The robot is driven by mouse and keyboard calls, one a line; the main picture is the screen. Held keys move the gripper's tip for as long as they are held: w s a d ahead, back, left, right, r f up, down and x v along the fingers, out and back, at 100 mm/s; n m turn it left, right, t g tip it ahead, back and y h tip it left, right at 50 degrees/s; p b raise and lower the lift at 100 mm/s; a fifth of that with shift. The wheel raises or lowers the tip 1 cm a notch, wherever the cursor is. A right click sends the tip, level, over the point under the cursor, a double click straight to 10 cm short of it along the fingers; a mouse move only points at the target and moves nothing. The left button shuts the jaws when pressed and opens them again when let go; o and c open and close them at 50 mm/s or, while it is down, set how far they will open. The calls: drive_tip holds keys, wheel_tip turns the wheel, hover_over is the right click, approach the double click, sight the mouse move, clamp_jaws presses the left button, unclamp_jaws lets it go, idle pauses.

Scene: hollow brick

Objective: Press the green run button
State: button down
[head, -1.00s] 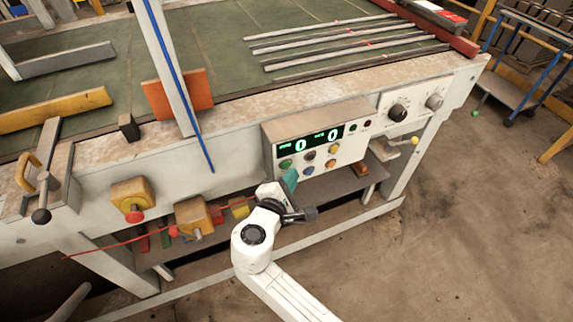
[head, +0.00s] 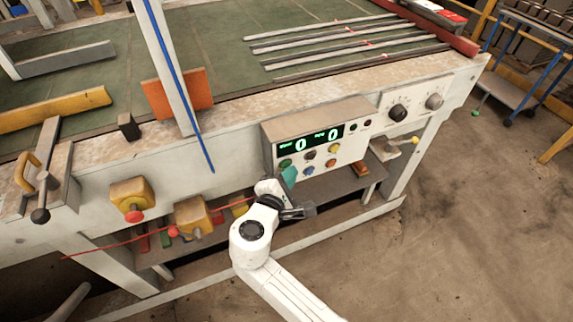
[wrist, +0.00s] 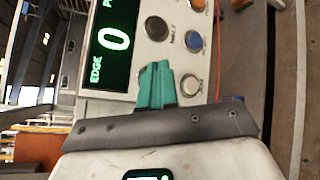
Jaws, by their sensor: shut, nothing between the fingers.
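The green run button (head: 285,164) is on the left of the control panel (head: 266,150), under the green-lit display (head: 310,140). My gripper (head: 289,173) has teal fingers, shut and empty, with their tips just below and at the lower edge of the green button in the head view. In the wrist view the shut fingers (wrist: 157,82) point at the panel beside the display (wrist: 114,40). They hide most or all of the green button there. I cannot tell whether the tips touch it.
Close by are a black button (wrist: 157,28), a blue button (wrist: 193,41) and a white button (wrist: 190,85). Two knobs (head: 398,113) are on the panel further right. Yellow boxes with red buttons (head: 134,216) are on the bench front at left.

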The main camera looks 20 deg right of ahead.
drive_tip(key=shift+w, duration=0.4)
idle(0.6)
drive_tip(key=shift+s, duration=0.8)
drive_tip(key=shift+p, duration=0.3)
drive_tip(key=s+p, duration=0.2)
drive_tip(key=s, duration=0.3)
idle(0.9)
